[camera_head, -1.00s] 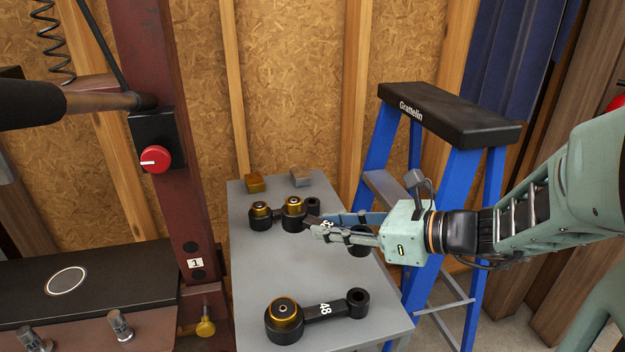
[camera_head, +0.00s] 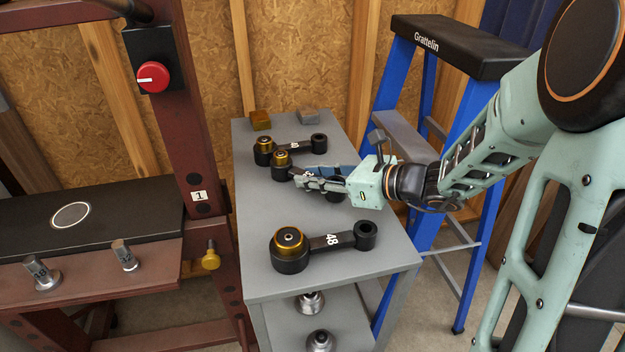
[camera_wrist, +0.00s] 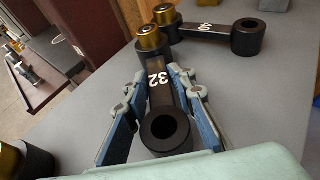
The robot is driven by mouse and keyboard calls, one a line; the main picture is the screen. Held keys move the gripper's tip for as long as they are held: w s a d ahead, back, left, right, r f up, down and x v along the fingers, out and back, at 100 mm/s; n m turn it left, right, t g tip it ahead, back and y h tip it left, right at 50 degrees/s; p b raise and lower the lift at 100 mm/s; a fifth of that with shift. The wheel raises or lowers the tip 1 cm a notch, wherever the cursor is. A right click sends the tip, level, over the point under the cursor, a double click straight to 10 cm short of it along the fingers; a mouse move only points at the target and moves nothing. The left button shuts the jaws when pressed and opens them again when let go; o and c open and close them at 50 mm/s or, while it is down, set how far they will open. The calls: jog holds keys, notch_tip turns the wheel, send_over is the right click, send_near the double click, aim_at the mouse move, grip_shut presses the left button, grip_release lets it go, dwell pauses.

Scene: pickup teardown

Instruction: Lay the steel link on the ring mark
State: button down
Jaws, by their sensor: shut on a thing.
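My gripper (camera_head: 318,180) is shut on the bar of a dark link marked 32 (camera_wrist: 158,85), above or on the grey table; I cannot tell if it is clear of the top. This link has a gold-coloured bushing (camera_head: 281,159) at its large end and a hollow small end (camera_wrist: 166,130) towards my wrist. A similar link marked 40 (camera_head: 300,147) lies just behind it, and one marked 48 (camera_head: 325,241) lies in front. I cannot tell by look which is steel. The ring mark (camera_head: 71,216) is a bare pale circle on the black plate at left.
The grey table (camera_head: 390,268) also bears a gold block (camera_head: 260,120) and a grey block (camera_head: 308,116) at the back. A red-brown press post (camera_head: 180,140) stands between table and black plate (camera_head: 140,212). Two metal pins (camera_head: 124,255) stand before the plate. A blue ladder (camera_head: 400,120) stands right.

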jog(key=shift+f, duration=0.1)
jog(key=c, duration=2.1)
grip_release()
jog(key=shift+f, duration=0.2)
jog(key=o, duration=0.5)
jog(key=shift+r, duration=0.1)
